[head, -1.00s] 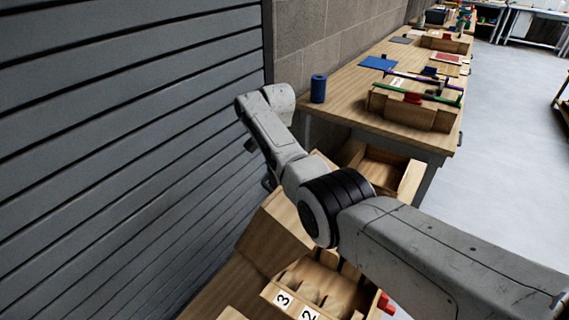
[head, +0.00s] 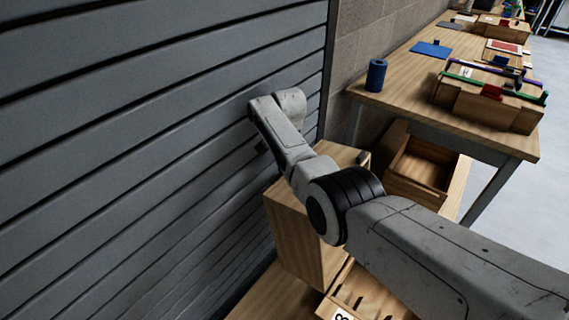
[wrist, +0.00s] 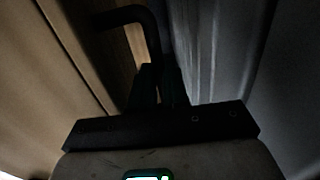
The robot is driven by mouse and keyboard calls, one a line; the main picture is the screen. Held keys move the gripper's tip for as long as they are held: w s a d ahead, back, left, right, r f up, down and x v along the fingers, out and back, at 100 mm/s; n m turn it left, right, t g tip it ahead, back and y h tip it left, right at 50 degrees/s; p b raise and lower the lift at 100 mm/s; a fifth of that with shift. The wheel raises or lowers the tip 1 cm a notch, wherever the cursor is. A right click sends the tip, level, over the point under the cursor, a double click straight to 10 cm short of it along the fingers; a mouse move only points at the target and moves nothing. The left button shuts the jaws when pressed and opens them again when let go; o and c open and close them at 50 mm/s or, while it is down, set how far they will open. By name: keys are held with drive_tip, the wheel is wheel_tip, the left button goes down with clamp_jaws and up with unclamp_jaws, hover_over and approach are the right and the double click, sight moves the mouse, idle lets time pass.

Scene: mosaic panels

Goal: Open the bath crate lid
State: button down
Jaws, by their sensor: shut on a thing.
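A wooden box (head: 305,238), which may be the bath crate, stands beside the grey slatted wall in the head view, partly behind my arm. I cannot tell its lid apart from its body. In the wrist view a dark bent handle (wrist: 122,17) runs beside a wooden surface (wrist: 45,75) and down between the fingers. My gripper (wrist: 158,78) is shut on this handle. The wrist picture is very dark, so the handle's mounting is unclear. In the head view the fingers are not clearly visible.
The grey slatted wall (head: 150,130) is close on the left. A wooden workbench (head: 405,85) at the right holds a blue cylinder (head: 376,75) and a wooden rack (head: 485,104). An open wooden box (head: 425,165) is below its edge. A slotted wooden tray (head: 355,292) is nearest.

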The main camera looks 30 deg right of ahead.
drive_tip(key=shift+w+a+r, duration=0.2)
drive_tip(key=shift+w+r, duration=0.2)
drive_tip(key=c, duration=1.1)
unclamp_jaws()
drive_tip(key=shift+f, duration=0.2)
drive_tip(key=r, duration=1.1)
drive_tip(key=shift+s, duration=0.3)
drive_tip(key=shift+d+f, duration=0.1)
